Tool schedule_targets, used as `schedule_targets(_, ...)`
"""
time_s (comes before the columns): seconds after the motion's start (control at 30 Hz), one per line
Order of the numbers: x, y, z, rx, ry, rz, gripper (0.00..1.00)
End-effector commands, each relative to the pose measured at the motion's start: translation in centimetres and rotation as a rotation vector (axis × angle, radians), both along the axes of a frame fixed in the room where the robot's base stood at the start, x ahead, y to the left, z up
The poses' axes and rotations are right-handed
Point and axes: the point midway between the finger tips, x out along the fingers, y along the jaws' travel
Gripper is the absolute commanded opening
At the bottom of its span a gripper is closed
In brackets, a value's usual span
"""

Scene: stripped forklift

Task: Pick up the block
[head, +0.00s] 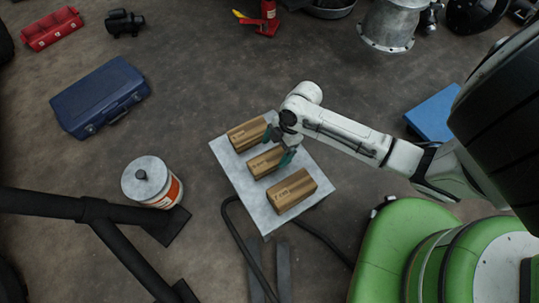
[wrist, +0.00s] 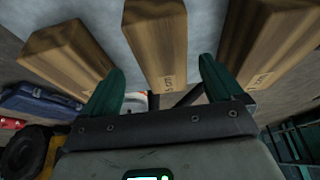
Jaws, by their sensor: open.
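Three wooden blocks lie in a row on a pale grey plate (head: 238,177) in the head view: a far block (head: 246,135), a middle block (head: 264,162) and a near block (head: 291,192). My gripper (head: 278,147) is open and empty, with teal fingers, over the right end of the middle block. In the wrist view, the middle block (wrist: 155,40) lies between the two fingers of my gripper (wrist: 161,68), with one other block to each side. I cannot tell whether the fingers touch any block. My wrist hides part of the far block's right end.
A white canister (head: 152,182) and black bars (head: 100,211) stand left of the plate. A blue case (head: 100,97) lies farther left. A black cable (head: 240,236) curves around the plate's near side. A blue box (head: 434,115) lies to the right.

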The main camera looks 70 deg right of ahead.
Motion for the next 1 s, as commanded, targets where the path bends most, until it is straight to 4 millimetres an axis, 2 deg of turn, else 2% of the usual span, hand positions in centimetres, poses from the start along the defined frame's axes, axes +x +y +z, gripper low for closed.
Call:
schedule_targets(0.17, 0.2, 0.5, -1.1, -0.001, 0.0, 0.0, 0.94)
schedule_targets(0.5, 1.1, 2.3, -4.9, -0.001, 0.001, 0.0, 0.94)
schedule_targets(0.73, 1.2, 2.3, -4.8, -0.001, 0.0, 0.0, 0.94)
schedule_targets(0.77, 1.2, 2.4, -4.8, -0.001, 0.0, 0.0, 0.93)
schedule_targets(1.0, 1.2, 2.3, -4.8, -0.001, 0.0, 0.0, 0.7)
